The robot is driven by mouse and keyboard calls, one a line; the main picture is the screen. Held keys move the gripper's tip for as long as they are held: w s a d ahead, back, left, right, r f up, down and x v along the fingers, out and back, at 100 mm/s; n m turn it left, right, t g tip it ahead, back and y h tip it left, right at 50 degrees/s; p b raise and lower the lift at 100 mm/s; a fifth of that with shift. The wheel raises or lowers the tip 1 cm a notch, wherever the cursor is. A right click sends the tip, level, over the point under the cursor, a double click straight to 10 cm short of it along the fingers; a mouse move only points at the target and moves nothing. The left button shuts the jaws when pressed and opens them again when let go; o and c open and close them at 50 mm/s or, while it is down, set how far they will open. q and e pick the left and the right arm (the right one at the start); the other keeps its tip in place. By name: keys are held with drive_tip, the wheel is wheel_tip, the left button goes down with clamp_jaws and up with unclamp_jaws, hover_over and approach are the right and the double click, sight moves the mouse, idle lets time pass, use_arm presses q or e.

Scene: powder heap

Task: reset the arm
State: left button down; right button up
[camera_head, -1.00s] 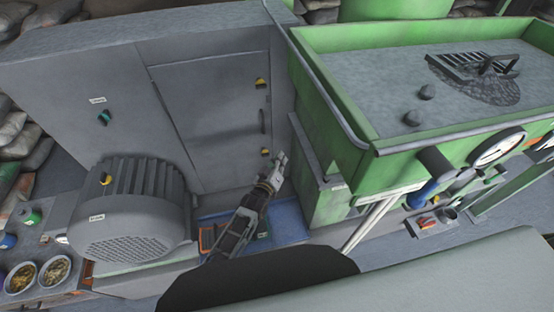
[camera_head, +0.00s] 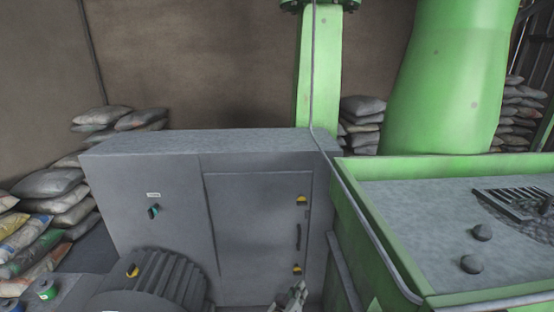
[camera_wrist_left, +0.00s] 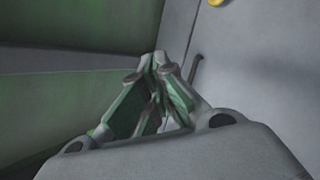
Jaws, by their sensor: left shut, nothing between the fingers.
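My left gripper (camera_head: 294,296) shows at the bottom edge of the head view, in front of the grey cabinet (camera_head: 140,225). Its fingers point up and most of the arm is cut off below the frame. In the left wrist view the gripper (camera_wrist_left: 155,62) is shut, its fingertips together with nothing between them. The cabinet door (camera_wrist_left: 255,75) and its dark handle lie beyond it on the right, and a green surface (camera_wrist_left: 60,90) on the left. My right gripper is in neither view.
A green trough (camera_head: 385,255) with grey powder (camera_head: 420,215), a grate (camera_head: 515,204) and dark lumps (camera_head: 471,264) stands at the right. A ribbed motor (camera_head: 155,285) stands before the cabinet. Stacked sacks (camera_head: 50,182) lie at the left. A green column (camera_head: 450,80) rises behind.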

use_arm(q)
drive_tip(key=s+a+f+g+y, duration=0.1)
drive_tip(key=s+a+g+y, duration=0.1)
drive_tip(key=s+a, duration=0.45)
drive_tip(key=s+a+g+y, duration=0.2)
drive_tip(key=s+a, duration=0.1)
drive_tip(key=a, duration=0.6)
drive_tip(key=s+a+r+m+g+y, duration=0.1)
drive_tip(key=s+a+r+g+y, duration=0.15)
drive_tip(key=s+a, duration=0.55)
drive_tip(key=s+a+r+m+g+y, duration=0.1)
drive_tip(key=s+a+r+g, duration=0.15)
drive_tip(key=s+a, duration=0.5)
drive_tip(key=s+f+g+b, duration=0.1)
drive_tip(key=s+f+g, duration=0.15)
drive_tip(key=f, duration=3.15)
drive_tip(key=s+a+f, duration=0.1)
drive_tip(key=s+f, duration=0.9)
drive_tip(key=s, duration=0.1)
drive_tip(key=s+a+f+b, duration=0.1)
drive_tip(key=s+a+f, duration=0.1)
drive_tip(key=s+f, duration=0.9)
drive_tip(key=shift+s+a+f+b, duration=0.25)
drive_tip(key=shift+s+b, duration=0.05)
drive_tip(key=shift+s, duration=0.2)
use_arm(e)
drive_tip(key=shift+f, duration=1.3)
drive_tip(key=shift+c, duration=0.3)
